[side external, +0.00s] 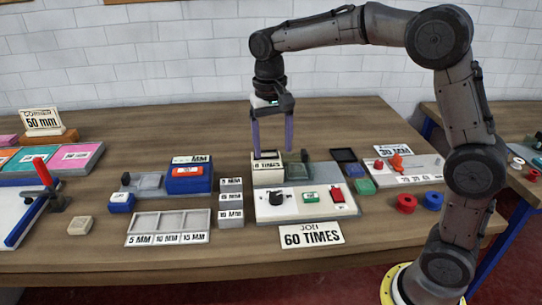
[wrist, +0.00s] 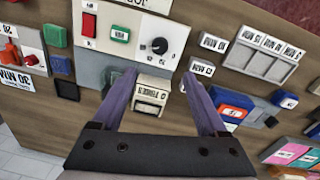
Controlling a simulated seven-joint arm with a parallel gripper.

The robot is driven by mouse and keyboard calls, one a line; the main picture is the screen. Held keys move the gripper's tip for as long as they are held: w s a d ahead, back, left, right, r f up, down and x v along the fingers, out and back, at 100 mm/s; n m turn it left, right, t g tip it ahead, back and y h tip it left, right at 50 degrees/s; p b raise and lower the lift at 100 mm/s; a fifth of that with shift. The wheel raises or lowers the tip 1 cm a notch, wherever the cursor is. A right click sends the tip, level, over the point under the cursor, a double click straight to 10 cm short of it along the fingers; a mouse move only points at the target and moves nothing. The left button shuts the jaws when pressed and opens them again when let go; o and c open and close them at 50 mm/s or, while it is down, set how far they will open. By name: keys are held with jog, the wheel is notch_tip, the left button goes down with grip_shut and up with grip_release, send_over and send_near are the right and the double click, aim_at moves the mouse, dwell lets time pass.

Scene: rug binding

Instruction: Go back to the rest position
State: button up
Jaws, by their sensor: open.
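My gripper (side external: 272,154) is open, with its two purple fingers pointing down and nothing held between them. It hangs over a cream box (side external: 267,175) with a printed label, at the back of the light grey control panel (side external: 318,211). In the wrist view, the fingertips (wrist: 159,76) spread to either side of the cream box (wrist: 151,96). I cannot tell whether the fingertips are just above the box or beside its top. The panel carries a black knob (side external: 276,199), a green button (side external: 311,196) and a red switch (side external: 337,195).
Right is a white board (side external: 411,170) with red pieces. The space above the table is mostly clear.

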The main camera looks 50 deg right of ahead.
jog(key=s+r+n+t, duration=0.1)
jog(key=s+r+t, duration=0.2)
jog(key=s+r, duration=0.7)
jog(key=s+f+n+t, duration=0.1)
jog(key=s+f+n, duration=0.2)
jog(key=s+f, duration=0.2)
jog(key=s+f+n+t, duration=0.1)
jog(key=s+f+n, duration=0.2)
jog(key=s, duration=0.6)
jog(key=shift+a+f+t+y, duration=0.2)
jog(key=shift+f+t+y, duration=0.15)
jog(key=shift+f, duration=0.5)
